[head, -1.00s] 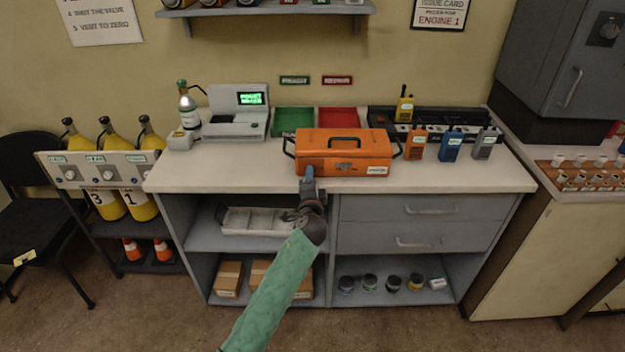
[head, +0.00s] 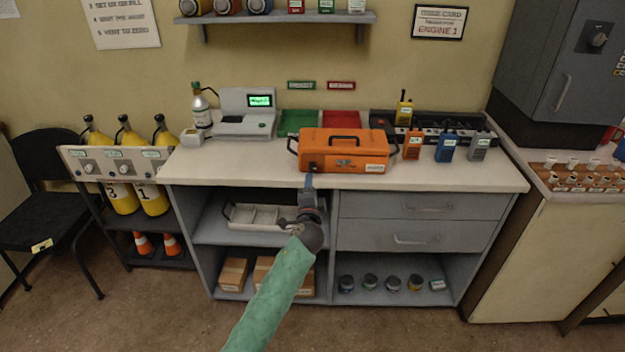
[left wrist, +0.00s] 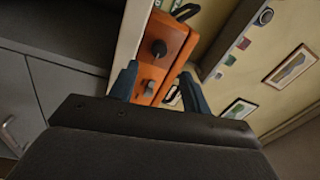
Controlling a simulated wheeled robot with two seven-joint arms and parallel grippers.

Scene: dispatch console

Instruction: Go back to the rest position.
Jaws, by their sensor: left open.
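My left gripper (head: 309,182) is in front of the counter's front edge, just below and in front of the orange case. In the left wrist view its two blue-grey fingers (left wrist: 157,88) stand apart with nothing between them that they touch. The orange case (head: 345,148) sits closed on the counter, with a dark handle on top; it also shows beyond the fingers in the left wrist view (left wrist: 172,45). A gap shows between the gripper and the case. My right gripper is not in either view.
The counter (head: 470,178) has drawers (head: 420,206) and open shelves below. A white tray (head: 258,216) lies on the upper shelf behind my left arm. Several radios (head: 446,148) stand at the right. A black chair (head: 45,205) stands at far left. The floor in front is clear.

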